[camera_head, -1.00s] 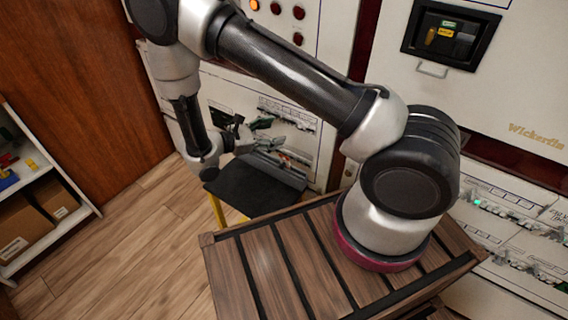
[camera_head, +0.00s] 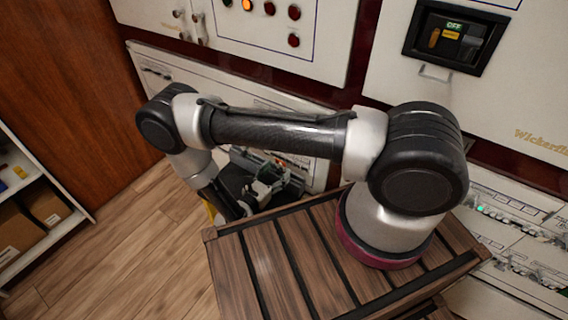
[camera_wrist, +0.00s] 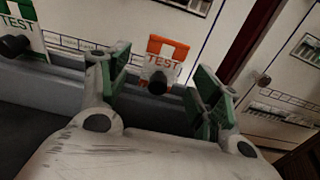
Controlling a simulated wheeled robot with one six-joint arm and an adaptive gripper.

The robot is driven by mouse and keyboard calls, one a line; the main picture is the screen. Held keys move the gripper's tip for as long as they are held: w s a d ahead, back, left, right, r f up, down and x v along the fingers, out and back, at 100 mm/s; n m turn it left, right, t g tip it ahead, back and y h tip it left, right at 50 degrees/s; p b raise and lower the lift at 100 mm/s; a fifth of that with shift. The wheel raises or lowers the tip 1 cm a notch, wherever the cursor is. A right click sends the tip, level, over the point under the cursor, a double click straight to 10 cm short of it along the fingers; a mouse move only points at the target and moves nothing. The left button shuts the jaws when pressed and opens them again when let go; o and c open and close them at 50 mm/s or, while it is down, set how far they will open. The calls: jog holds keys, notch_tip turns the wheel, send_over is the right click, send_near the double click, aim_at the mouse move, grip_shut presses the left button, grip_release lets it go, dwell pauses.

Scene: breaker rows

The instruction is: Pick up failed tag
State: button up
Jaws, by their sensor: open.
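In the wrist view, an orange and white tag marked TEST (camera_wrist: 165,55) stands upright with a round black knob in front of its lower part. A green and white TEST tag (camera_wrist: 22,28) is at the far left, also with a black knob. My gripper (camera_wrist: 163,82) is open, and the orange tag shows in the gap between its green-padded fingers. I cannot tell how far beyond the fingertips it is. In the head view, my gripper (camera_head: 266,188) is low over the dark stand, and the tags are too small or hidden to make out.
A grey rack ledge (camera_wrist: 45,72) runs behind the fingers below the tags. Breaker panels (camera_head: 500,215) line the wall. A slatted wooden top (camera_head: 275,265) is beside my arm's base. A shelf with boxes (camera_head: 45,205) stands at the left, with open floor between.

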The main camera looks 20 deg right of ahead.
aim_at(278, 170)
jog(key=shift+w+d, duration=0.4)
jog(key=shift+d, duration=0.15)
jog(key=c, duration=0.9)
notch_tip(278, 170, up, 10)
jog(key=shift+r, duration=0.1)
